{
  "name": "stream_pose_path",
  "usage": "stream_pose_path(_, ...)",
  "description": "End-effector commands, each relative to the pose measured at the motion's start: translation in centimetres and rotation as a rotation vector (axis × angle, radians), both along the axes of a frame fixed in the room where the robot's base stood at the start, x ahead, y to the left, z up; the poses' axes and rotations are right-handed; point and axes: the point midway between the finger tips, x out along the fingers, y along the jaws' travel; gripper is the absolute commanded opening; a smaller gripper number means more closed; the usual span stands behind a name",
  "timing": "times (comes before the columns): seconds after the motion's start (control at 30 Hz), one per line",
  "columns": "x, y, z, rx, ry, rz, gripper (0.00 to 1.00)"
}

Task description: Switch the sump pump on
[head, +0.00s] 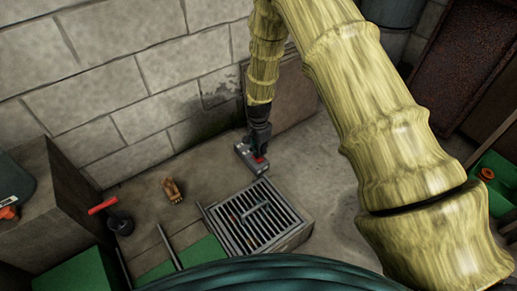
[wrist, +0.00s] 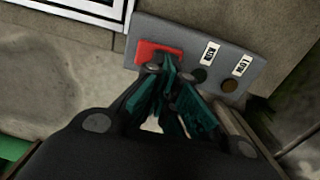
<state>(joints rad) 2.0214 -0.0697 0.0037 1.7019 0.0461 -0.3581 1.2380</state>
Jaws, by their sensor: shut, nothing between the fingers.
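A grey switch panel (wrist: 226,58) fills the upper part of the wrist view. It carries a red rocker or button (wrist: 150,50) at its left end, two small white labels and dark round spots beside them. In the head view the panel (head: 243,158) is a small grey box on the floor by the wall. My gripper (wrist: 170,68) is shut and empty, with its teal fingertips at the lower right edge of the red part. They partly cover it, and I cannot tell whether they touch it. In the head view my gripper (head: 258,157) points down at the box.
A metal floor grate (head: 300,232) lies just in front of the panel. A tan block (head: 172,190) and a red-handled tool (head: 120,222) stand to the left. A block wall (head: 120,90) rises behind. A green bin (head: 492,180) is at the right.

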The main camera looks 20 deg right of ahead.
Motion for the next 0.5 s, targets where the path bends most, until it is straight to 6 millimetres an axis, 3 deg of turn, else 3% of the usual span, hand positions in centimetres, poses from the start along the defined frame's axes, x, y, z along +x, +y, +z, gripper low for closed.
stream_pose_path(0.5,-0.84,-0.31,0.31,0.000,0.000,0.001,0.00)
